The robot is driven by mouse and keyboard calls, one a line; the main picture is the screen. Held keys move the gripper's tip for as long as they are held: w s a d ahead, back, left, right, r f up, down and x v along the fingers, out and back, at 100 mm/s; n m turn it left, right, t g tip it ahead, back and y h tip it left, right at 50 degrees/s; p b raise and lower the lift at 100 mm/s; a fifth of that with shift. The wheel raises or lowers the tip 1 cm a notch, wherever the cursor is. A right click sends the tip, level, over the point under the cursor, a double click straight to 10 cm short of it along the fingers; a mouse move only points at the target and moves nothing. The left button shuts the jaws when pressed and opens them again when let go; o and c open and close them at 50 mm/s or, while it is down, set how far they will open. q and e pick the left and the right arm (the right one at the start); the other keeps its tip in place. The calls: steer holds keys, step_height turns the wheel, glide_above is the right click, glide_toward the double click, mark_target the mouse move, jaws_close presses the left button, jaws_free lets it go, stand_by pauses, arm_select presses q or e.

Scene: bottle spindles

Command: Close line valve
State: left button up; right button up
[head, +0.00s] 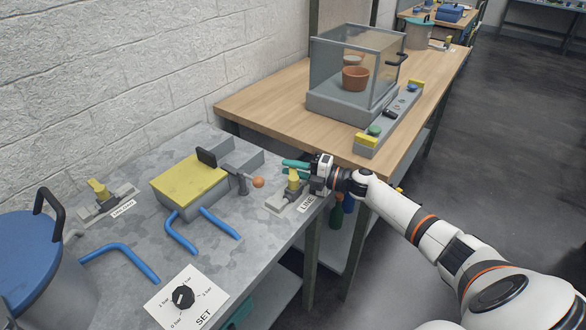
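The line valve (293,181) has a yellow handle on a grey fitting near the right edge of the grey metal bench, beside a white label reading LINE (306,203). The handle stands up from the fitting. My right gripper (287,164), with teal fingers, reaches in from the right just behind and above the handle. The fingers point left. I cannot tell whether they touch the handle or how wide they are apart. My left gripper is not in view.
A second yellow-handled valve (98,189) sits at the bench's left. A yellow-topped block (190,182), an orange-knobbed lever (258,182), blue pipes (124,256), a SET dial (183,297) and a blue-lidded vessel (28,260) surround it. A wooden table (262,101) holds a glass-walled case (342,106).

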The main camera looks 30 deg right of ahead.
steer(key=shift+o, duration=1)
steer(key=b+v, duration=0.1)
steer(key=v, duration=1.1)
steer(key=shift+b, duration=0.35)
